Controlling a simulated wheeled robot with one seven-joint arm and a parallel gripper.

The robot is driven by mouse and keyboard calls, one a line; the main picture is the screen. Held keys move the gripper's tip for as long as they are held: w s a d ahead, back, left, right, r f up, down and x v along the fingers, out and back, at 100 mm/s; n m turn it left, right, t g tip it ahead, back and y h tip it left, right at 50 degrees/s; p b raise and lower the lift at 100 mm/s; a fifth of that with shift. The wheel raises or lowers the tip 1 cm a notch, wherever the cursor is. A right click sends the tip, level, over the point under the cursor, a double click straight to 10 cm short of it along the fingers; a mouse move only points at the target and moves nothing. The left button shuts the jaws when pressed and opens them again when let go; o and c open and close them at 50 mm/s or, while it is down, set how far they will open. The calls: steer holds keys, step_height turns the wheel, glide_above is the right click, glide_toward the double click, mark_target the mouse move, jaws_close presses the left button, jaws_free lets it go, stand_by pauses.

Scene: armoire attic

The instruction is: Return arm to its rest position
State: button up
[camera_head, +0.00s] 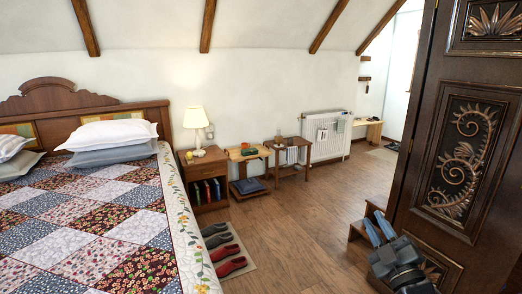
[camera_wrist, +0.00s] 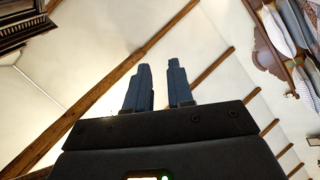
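My gripper (camera_head: 378,229) shows at the lower right of the head view, in front of the carved dark door and a low wooden piece. Its two blue-grey fingers point up and stand apart. In the wrist view, the fingers of my gripper (camera_wrist: 160,88) have a clear gap between them with nothing in it. Behind them are the pale sloped ceiling and brown beams (camera_wrist: 120,80). The arm is folded low, and most of its links are out of view.
The carved armoire door (camera_head: 462,150) stands close at right, beside my gripper. A low wooden piece (camera_head: 358,232) is just behind it. A quilted bed (camera_head: 90,220) fills the left. A nightstand (camera_head: 207,165) and shoes (camera_head: 230,267) are beside it. The middle floor (camera_head: 300,225) is clear.

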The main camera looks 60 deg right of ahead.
steer(key=w+a+f+n+t+y, duration=0.15)
steer(key=a+y, duration=0.35)
steer(key=a, duration=0.5)
steer(key=w+a+f+t+y, duration=0.25)
steer(key=a+y, duration=0.25)
steer(key=a, duration=0.5)
steer(key=s+a+g+y, duration=0.1)
steer(key=s+a+y, duration=0.2)
steer(key=a, duration=0.6)
steer(key=s+a+m+g+y, duration=0.1)
steer(key=s+a+g+y, duration=0.1)
steer(key=a, duration=0.7)
steer(key=shift+s+a+r+y, duration=0.15)
steer(key=shift+s+r+y, duration=0.25)
steer(key=shift+y, duration=0.6)
steer(key=shift+f, duration=0.1)
